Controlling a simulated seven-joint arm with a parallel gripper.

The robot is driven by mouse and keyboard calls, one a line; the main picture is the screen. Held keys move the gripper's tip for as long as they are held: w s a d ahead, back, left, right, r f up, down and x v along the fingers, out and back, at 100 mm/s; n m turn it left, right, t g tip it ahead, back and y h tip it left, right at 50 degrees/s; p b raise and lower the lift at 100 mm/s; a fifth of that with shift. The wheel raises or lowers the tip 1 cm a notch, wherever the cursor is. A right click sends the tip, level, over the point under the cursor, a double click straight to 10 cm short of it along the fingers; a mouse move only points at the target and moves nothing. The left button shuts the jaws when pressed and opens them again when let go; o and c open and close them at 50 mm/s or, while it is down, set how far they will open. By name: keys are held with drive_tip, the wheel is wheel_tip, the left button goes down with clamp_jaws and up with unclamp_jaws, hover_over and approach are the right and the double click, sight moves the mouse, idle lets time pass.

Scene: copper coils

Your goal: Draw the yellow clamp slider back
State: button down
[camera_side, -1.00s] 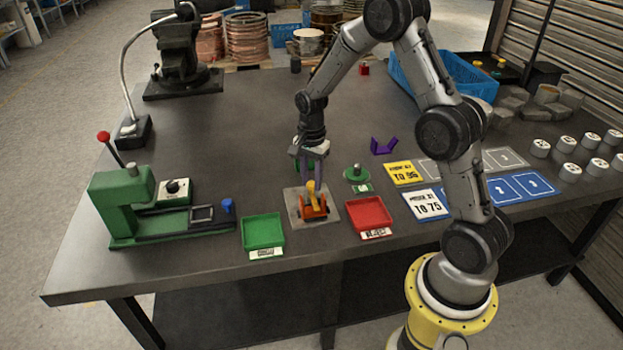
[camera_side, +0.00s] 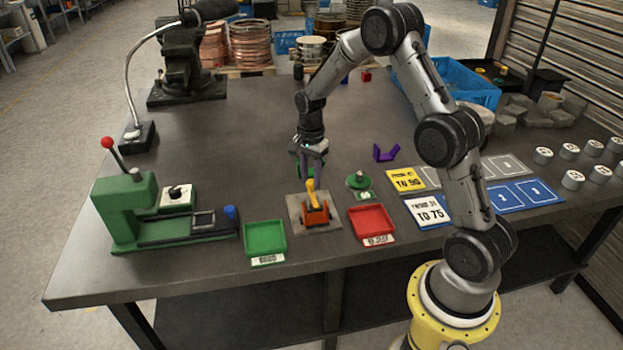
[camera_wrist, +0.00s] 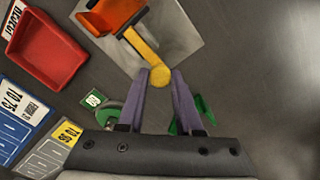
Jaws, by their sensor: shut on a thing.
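The yellow clamp slider (camera_side: 311,190) is a bar with a round knob end, sticking out of an orange clamp body (camera_side: 317,214) on a grey plate (camera_side: 297,205). My gripper (camera_side: 311,178) points down at the slider's far end. In the wrist view my gripper (camera_wrist: 161,76) has its two purple-grey fingers either side of the yellow knob (camera_wrist: 160,78), shut on it. The bar runs from the knob up-left to the orange body (camera_wrist: 110,14). The inside of the orange body is hidden.
A green tray (camera_side: 250,246) stands left of the plate and a red tray (camera_side: 385,238) right. A round green part (camera_side: 358,181) is close to the right. Another green piece (camera_wrist: 202,107) shows behind the fingers. A green press (camera_side: 125,215) stands farther left; the table behind is largely clear.

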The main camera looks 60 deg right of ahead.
sight(311, 181)
drive_tip(key=c, duration=0.9)
unclamp_jaws()
drive_tip(key=shift+w+d+r, duration=0.1)
drive_tip(key=shift+w+d, duration=0.15)
drive_tip(key=o, duration=0.3)
drive_tip(key=shift+s+a, duration=0.1)
wheel_tip(311, 181, up, 14)
drive_tip(key=shift+f, duration=0.1)
